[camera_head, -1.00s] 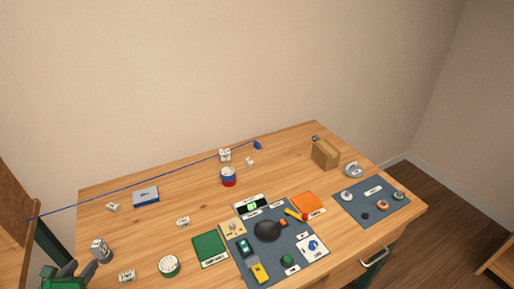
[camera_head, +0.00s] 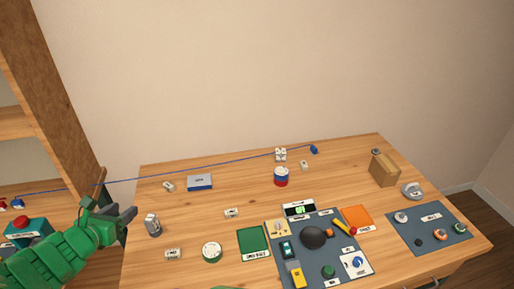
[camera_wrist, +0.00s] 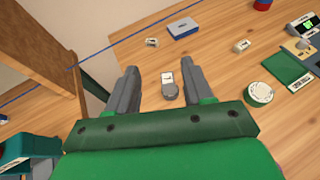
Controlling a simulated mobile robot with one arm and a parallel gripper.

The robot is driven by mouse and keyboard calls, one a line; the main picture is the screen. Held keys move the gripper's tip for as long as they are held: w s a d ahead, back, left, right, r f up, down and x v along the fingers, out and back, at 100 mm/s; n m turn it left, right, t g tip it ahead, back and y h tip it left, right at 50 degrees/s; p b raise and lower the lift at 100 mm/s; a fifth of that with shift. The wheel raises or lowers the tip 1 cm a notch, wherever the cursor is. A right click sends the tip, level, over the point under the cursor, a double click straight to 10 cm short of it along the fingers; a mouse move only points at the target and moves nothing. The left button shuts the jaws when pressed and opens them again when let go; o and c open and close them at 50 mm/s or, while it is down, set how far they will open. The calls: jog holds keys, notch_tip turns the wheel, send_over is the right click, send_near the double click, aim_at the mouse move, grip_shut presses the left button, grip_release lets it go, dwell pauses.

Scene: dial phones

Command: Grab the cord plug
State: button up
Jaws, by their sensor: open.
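A thin blue cord (camera_head: 226,164) runs from the left shelf unit across the back of the table. It ends at a small blue block (camera_head: 314,149) near the table's back edge, which looks like the cord plug. My gripper (camera_head: 131,214) is at the table's left edge, far from that block, with empty jaws. In the wrist view my gripper (camera_wrist: 156,72) has its grey fingers spread apart, and a grey device (camera_wrist: 170,88) shows beyond them. The cord (camera_wrist: 75,62) also crosses the upper left there. The blue block is outside the wrist view.
A blue box (camera_head: 200,182), a red-and-blue can (camera_head: 281,177) and small white labelled blocks stand on the table. A dark mat (camera_head: 353,237) with several items lies at front middle. A cardboard box (camera_head: 384,168) is at right. A wooden shelf unit (camera_head: 55,100) stands left.

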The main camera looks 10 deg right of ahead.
jog(key=w+d+f+m+g, duration=0.3)
jog(key=w+d+m+g, duration=0.15)
jog(key=w, duration=0.25)
jog(key=w+d+f+m+g, duration=0.2)
jog(key=w+d+m+g, duration=0.15)
jog(key=w+m, duration=0.3)
jog(key=w+d+m+g+y, duration=0.2)
jog(key=w+d+m, duration=0.5)
jog(key=w+d, duration=0.9)
jog(key=w+d+r+m+y, duration=0.1)
jog(key=w+d+m, duration=0.25)
jog(key=d, duration=0.95)
jog(key=w+d+r+m+y, duration=0.1)
jog(key=w+d+m+y, duration=0.2)
jog(key=d, duration=1.1)
jog(key=s+d+r+m+t, duration=0.1)
jog(key=d+r+m, duration=0.15)
jog(key=d, duration=0.85)
jog(key=s+d+r+m+t, duration=0.1)
jog(key=d+m, duration=0.2)
jog(key=d, duration=0.7)
send_near(313, 146)
jog(key=f, duration=0.2)
jog(key=shift+w+x, duration=0.1)
jog(key=shift+x, duration=1.95)
jog(key=shift+w+x, duration=0.15)
jog(key=shift+x, duration=1.95)
jog(key=shift+r, duration=0.15)
